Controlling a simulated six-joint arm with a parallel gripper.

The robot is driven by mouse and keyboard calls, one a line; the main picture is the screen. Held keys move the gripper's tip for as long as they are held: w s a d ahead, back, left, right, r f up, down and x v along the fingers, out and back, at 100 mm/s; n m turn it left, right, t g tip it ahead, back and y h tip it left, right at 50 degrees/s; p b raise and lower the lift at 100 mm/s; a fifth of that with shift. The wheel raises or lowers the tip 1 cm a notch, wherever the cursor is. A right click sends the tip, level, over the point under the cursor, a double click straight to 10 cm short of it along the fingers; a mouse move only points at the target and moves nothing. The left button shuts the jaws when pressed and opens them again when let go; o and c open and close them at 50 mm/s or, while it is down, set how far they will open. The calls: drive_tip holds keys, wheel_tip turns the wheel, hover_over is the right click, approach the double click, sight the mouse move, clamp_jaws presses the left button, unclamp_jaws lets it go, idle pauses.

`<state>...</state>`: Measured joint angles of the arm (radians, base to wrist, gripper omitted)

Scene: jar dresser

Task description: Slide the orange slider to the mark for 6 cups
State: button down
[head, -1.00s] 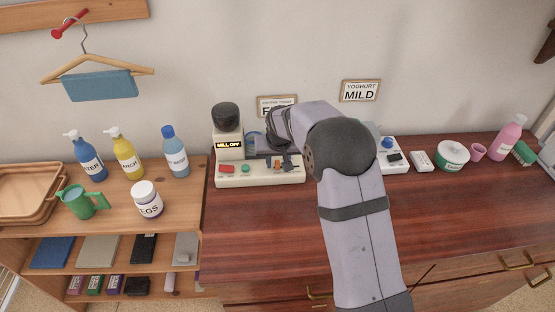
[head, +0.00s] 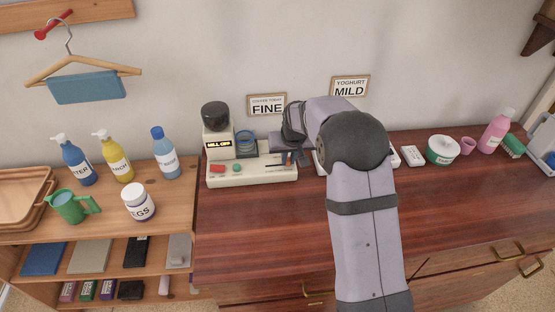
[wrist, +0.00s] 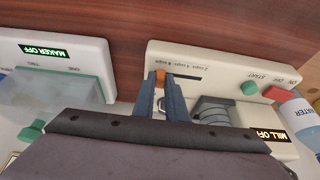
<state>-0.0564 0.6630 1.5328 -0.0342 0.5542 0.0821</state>
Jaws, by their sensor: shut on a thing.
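The mill (head: 245,176) is a cream appliance with a dark-topped hopper and a "MILL OFF" display, at the counter's back left in the head view. In the wrist view its panel (wrist: 222,62) shows upside down. The orange slider (wrist: 160,76) stands at the left end of its dark slot (wrist: 187,77), near the leftmost of the small cup labels (wrist: 178,60). Those labels are too small to read surely. My gripper (wrist: 162,80) is shut on the slider, with a blue-grey finger on each side. In the head view, my gripper (head: 293,158) is over the panel's right end.
A green button (wrist: 250,88) and a red switch (wrist: 277,94) sit on the mill's panel. A maker (wrist: 55,52) reading "MAKER OFF" stands beside the mill. Cards reading FINE (head: 267,105) and MILD (head: 350,88) hang on the wall. The counter front (head: 260,225) is clear.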

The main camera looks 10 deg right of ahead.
drive_tip(key=c, duration=1.8)
unclamp_jaws()
drive_tip(key=shift+d, duration=0.3)
drive_tip(key=shift+o, duration=0.2)
drive_tip(key=shift+a, duration=0.15)
drive_tip(key=b+v, duration=0.2)
drive_tip(key=v, duration=0.5)
drive_tip(key=shift+r+b, duration=0.15)
drive_tip(key=shift+b, duration=0.15)
drive_tip(key=shift+s, duration=0.1)
drive_tip(key=s+d+f+g, duration=0.1)
drive_tip(key=s+f, duration=0.1)
drive_tip(key=s, duration=0.8)
drive_tip(key=s+f+g, duration=0.2)
drive_tip(key=s+f, duration=0.1)
drive_tip(key=s, duration=0.8)
drive_tip(key=s+d+f+g, duration=0.1)
drive_tip(key=s+f, duration=0.2)
drive_tip(key=s, duration=0.8)
drive_tip(key=shift+s+d+f, duration=0.15)
drive_tip(key=shift+s+d, duration=0.1)
drive_tip(key=shift+d, duration=0.05)
